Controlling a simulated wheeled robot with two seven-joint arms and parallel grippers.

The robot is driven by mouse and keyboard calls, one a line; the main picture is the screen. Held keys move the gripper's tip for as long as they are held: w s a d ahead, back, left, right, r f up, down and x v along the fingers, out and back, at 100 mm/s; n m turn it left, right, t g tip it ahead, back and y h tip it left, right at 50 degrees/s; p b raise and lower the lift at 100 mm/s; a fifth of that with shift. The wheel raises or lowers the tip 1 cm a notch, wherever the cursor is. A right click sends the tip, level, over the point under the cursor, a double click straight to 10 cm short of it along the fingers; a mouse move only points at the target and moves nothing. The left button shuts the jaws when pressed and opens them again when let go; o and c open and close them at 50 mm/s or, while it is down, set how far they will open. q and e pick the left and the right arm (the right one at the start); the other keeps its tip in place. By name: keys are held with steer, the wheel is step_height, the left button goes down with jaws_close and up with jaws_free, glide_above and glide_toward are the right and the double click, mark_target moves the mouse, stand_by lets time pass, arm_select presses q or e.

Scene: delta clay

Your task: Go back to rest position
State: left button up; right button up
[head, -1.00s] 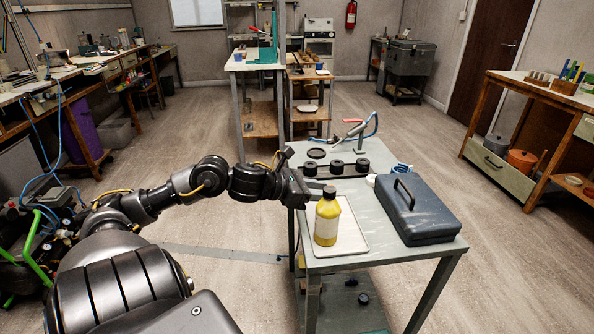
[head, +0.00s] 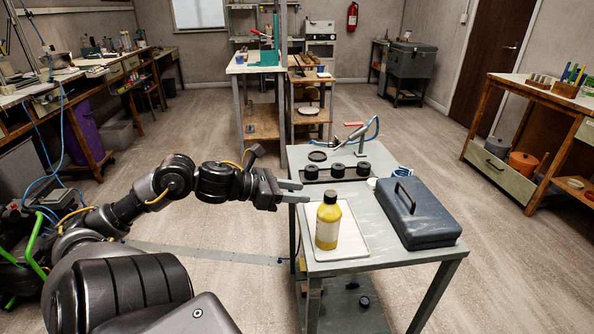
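My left gripper (head: 296,191) is at the left edge of the grey work table (head: 400,258). Its two fingers point right with a gap between them, and it is open and empty. A yellow bottle (head: 328,228) with a dark cap stands upright on a white tray (head: 349,240), to the right of and nearer than the fingertips. The gripper is apart from the bottle. My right gripper is not in view.
A dark blue metal case (head: 420,220) lies on the table's right side. A dark rack (head: 321,176) with several black round pieces is behind the bottle. A cluttered bench (head: 85,75) runs along the left. Open floor (head: 215,218) lies left of the table.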

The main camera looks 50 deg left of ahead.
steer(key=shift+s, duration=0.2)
